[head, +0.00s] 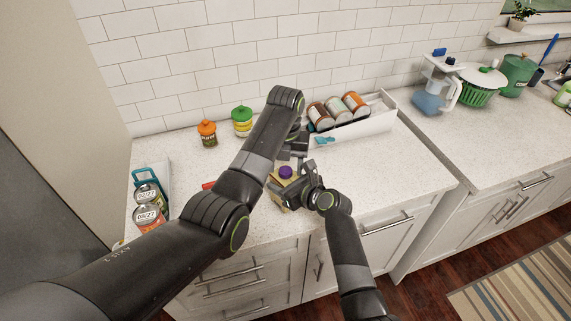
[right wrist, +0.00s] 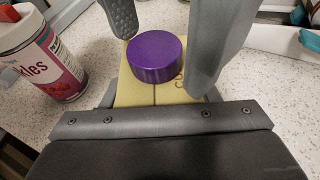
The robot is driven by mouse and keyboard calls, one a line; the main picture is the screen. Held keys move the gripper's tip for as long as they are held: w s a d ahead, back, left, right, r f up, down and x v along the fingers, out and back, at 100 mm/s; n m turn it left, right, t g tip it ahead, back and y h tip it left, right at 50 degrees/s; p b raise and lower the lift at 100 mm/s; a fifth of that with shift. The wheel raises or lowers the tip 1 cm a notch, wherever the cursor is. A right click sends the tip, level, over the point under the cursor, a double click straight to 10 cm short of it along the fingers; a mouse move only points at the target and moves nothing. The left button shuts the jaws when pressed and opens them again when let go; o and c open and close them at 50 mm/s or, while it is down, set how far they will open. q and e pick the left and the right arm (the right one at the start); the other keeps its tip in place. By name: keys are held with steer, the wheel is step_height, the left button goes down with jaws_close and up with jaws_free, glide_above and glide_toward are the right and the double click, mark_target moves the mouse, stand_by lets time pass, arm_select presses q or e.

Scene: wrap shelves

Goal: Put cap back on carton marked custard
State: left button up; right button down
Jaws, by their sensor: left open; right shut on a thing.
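The yellow carton (head: 279,184) stands near the counter's front edge, and its top shows in the right wrist view (right wrist: 135,92) with part of a dark marking, too covered to read in full. The round purple cap (right wrist: 156,58) sits on the carton's top; it also shows in the head view (head: 286,172). My right gripper (head: 297,184) is shut on the carton from the front right. My left gripper (head: 296,155) reaches down from behind and is open; its fingers (right wrist: 163,40) stand on either side of the cap, with gaps visible. The carton's lower part is hidden by my right gripper.
An orange-lidded jar (head: 207,134) and a green-lidded jar (head: 242,122) stand at the back. A white bin (head: 365,127) holds several cans lying down. The right counter front is clear.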

arm_select(q)
step_height(320, 180, up, 8)
steer(key=shift+f, duration=0.25)
arm_select(e)
steer(key=shift+c, duration=2.2)
jaws_free()
steer(key=shift+s+d, duration=0.1)
arm_select(q)
steer(key=shift+f+b, duration=0.5)
arm_select(e)
steer(key=v, duration=1.7)
steer(key=shift+s+d+f, duration=0.1)
